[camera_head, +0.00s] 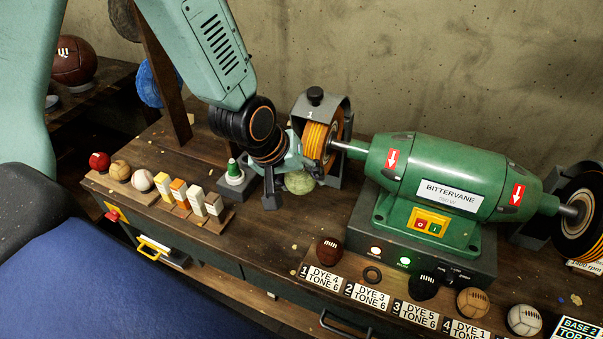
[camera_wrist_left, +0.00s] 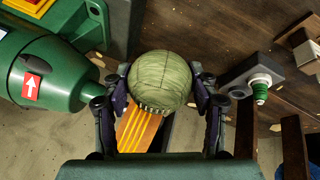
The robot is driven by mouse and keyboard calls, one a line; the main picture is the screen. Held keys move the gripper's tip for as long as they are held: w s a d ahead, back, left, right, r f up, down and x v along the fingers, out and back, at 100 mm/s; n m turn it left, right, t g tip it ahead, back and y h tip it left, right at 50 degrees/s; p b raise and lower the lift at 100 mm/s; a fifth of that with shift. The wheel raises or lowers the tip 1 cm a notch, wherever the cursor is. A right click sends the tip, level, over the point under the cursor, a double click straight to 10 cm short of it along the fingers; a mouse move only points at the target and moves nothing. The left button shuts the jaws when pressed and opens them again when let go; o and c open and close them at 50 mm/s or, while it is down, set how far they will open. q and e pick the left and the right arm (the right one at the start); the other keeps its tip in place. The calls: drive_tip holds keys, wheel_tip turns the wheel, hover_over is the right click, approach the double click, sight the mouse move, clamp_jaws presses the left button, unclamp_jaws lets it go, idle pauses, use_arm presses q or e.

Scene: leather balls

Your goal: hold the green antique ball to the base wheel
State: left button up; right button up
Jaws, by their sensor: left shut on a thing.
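The green antique ball (camera_head: 299,183) is pale green with seams and a row of dark stitches. My left gripper (camera_head: 285,177) is shut on it, with a finger on either side in the left wrist view (camera_wrist_left: 160,88). The ball (camera_wrist_left: 162,75) is in front of the left orange-yellow striped wheel (camera_head: 316,141), low at its front side. In the left wrist view the ball's stitched edge overlaps the wheel (camera_wrist_left: 138,130); I cannot tell for certain whether they touch. A hood marked 1 covers the wheel. My right gripper is not in view.
The green polishing machine (camera_head: 446,178) stands right of the ball, with another wheel (camera_head: 580,215) at far right. A green-tipped cone on a grey block (camera_head: 234,176) stands close left. Several balls and blocks line the left bench edge. Balls and number cards (camera_head: 322,279) line the front.

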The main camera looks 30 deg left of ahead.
use_arm(q)
drive_tip(key=s+p, duration=0.1)
drive_tip(key=s, duration=0.4)
drive_tip(key=shift+s+d+f+p, duration=0.1)
drive_tip(key=shift+d+p, duration=0.05)
drive_tip(key=shift+p, duration=0.25)
